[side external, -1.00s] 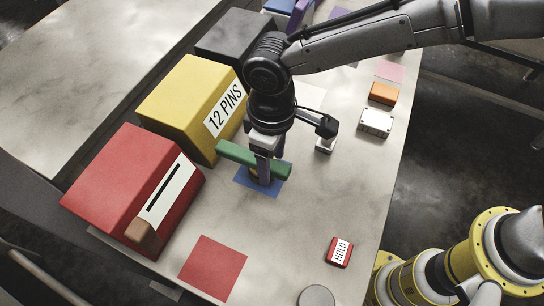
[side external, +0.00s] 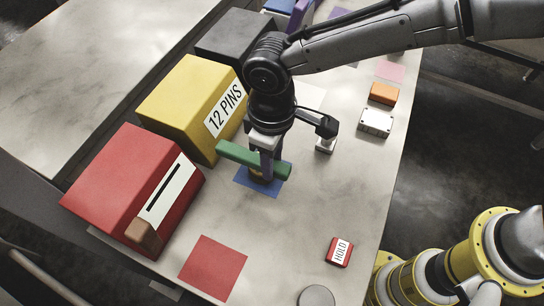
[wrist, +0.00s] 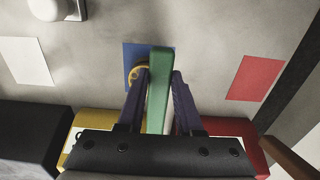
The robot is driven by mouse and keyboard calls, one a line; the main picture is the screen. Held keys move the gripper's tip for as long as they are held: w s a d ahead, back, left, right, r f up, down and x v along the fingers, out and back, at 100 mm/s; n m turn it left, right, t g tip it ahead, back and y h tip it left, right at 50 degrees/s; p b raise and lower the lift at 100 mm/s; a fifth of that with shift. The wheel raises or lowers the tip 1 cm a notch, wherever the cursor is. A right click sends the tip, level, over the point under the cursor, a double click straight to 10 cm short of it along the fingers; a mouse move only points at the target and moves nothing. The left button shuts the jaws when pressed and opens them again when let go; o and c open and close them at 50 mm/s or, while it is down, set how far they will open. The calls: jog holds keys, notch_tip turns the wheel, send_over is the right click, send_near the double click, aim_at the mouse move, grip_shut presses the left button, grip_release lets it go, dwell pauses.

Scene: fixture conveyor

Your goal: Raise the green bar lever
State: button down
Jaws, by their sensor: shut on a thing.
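The green bar lever (side external: 238,155) is a long straight bar beside the front of the yellow box (side external: 185,95), which is labelled 12 PINS. My gripper (side external: 266,163) is shut on the bar, with its fingers pointing down. In the wrist view the bar (wrist: 158,85) stands between the two fingers of my gripper (wrist: 160,90). The bar's far end sticks out past the fingers, over the blue square (side external: 246,187). The bar's near end is close to the yellow box; I cannot tell how it joins there.
A yellow ring-like part (wrist: 138,75) is on the blue square, partly hidden. The red box (side external: 125,185) has a slotted white panel and a brown block (side external: 145,238). A red HOLD block (side external: 340,252) and a red square (side external: 213,266) lie in front. A grey fixture (side external: 326,144) stands right.

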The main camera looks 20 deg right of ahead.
dwell(0.9)
jog(key=shift+w+a+r+g+h, duration=0.2)
jog(key=shift+r+g+h, duration=0.35)
jog(key=shift+r, duration=0.15)
jog(key=shift+w+a+r+g+h, duration=0.25)
jog(key=shift+r+g+h, duration=0.25)
jog(key=shift+r, duration=0.2)
jog(key=shift+w+a+r+g+h, duration=0.2)
jog(key=shift+r+g+h, duration=0.35)
jog(key=shift+r, duration=0.15)
jog(key=c, duration=0.6)
grip_release()
jog(key=shift+o, duration=0.2)
jog(key=shift+r, duration=0.1)
